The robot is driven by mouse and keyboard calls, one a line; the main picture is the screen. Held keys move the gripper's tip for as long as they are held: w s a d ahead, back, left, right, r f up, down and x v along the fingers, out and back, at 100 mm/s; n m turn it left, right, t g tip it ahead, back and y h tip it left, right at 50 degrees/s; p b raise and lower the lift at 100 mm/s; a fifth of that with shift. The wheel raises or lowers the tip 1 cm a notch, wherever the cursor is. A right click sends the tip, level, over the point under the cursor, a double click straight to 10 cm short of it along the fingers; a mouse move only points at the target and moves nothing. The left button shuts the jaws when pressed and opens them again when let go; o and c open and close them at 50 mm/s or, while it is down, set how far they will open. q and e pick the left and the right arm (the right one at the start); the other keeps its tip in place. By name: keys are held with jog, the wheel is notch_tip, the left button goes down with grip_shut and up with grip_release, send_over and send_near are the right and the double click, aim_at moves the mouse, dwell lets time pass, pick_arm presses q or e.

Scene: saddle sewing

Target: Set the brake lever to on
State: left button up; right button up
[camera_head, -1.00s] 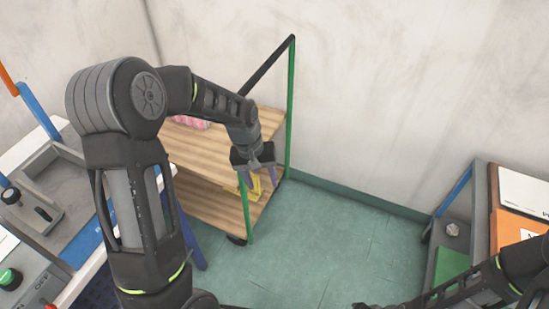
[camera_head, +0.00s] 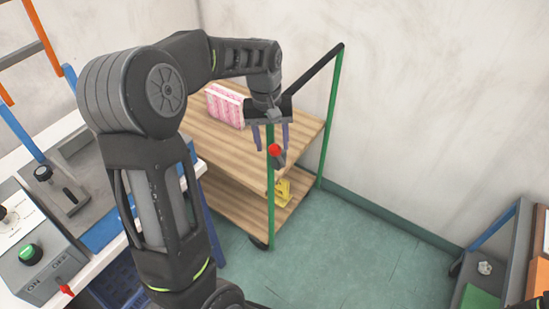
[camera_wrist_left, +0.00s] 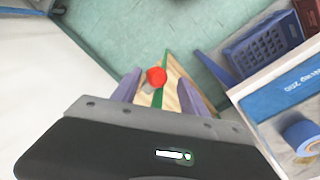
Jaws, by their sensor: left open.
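The brake lever with a red round knob (camera_head: 275,150) and a short grey stem shows at the near corner of the wooden trolley (camera_head: 225,150), by its green post. My left gripper (camera_head: 271,138) points down with its two purple fingers apart, and the knob shows just below and between the fingertips. In the left wrist view the red knob (camera_wrist_left: 157,77) also appears between the open fingers (camera_wrist_left: 158,92). I cannot tell whether the fingers touch it. The lever's foot is partly hidden, and no on mark shows by it.
A pink-and-white pack (camera_head: 225,106) stands on the trolley's top shelf and a yellow item (camera_head: 283,190) is lower down. A bench with an ON/OFF control box (camera_head: 45,262) is at left. A grey cart (camera_head: 490,262) is at right. The green floor between is clear.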

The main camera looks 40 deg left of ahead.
aim_at(279, 157)
pick_arm(q)
jog(key=f, duration=0.7)
jog(key=shift+w+d+p, duration=0.15)
jog(key=shift+d+p, duration=0.1)
jog(key=shift+p, duration=0.1)
jog(key=shift+c, duration=0.2)
jog(key=c, duration=0.7)
grip_shut()
jog(key=shift+a, duration=0.2)
